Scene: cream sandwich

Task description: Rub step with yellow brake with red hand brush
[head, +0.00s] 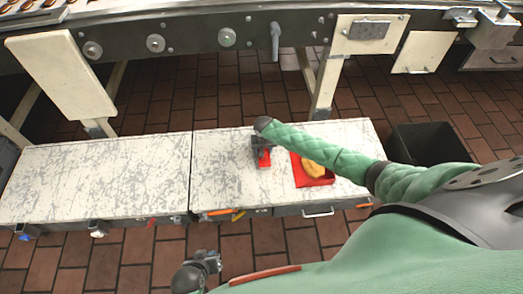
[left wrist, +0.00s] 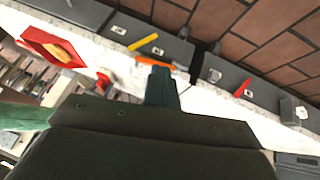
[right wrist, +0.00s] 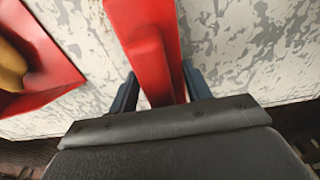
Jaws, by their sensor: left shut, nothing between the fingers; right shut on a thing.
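My right gripper (head: 264,143) is shut on the red hand brush (head: 264,158), over the right-hand white step (head: 222,165). In the right wrist view the red brush (right wrist: 150,45) runs between the fingers; its bristles are hidden. I cannot tell whether it touches the step. The yellow lever also shows in the left wrist view (left wrist: 143,42). My left gripper (head: 209,262) is shut and empty, low in front of the steps.
A red tray (head: 299,179) with a yellow item (head: 313,168) lies right of the brush. The left-hand step (head: 95,180) is bare, with a red lever (head: 152,222) at its front. A black bin (head: 430,143) stands right. A conveyor (head: 190,38) runs behind.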

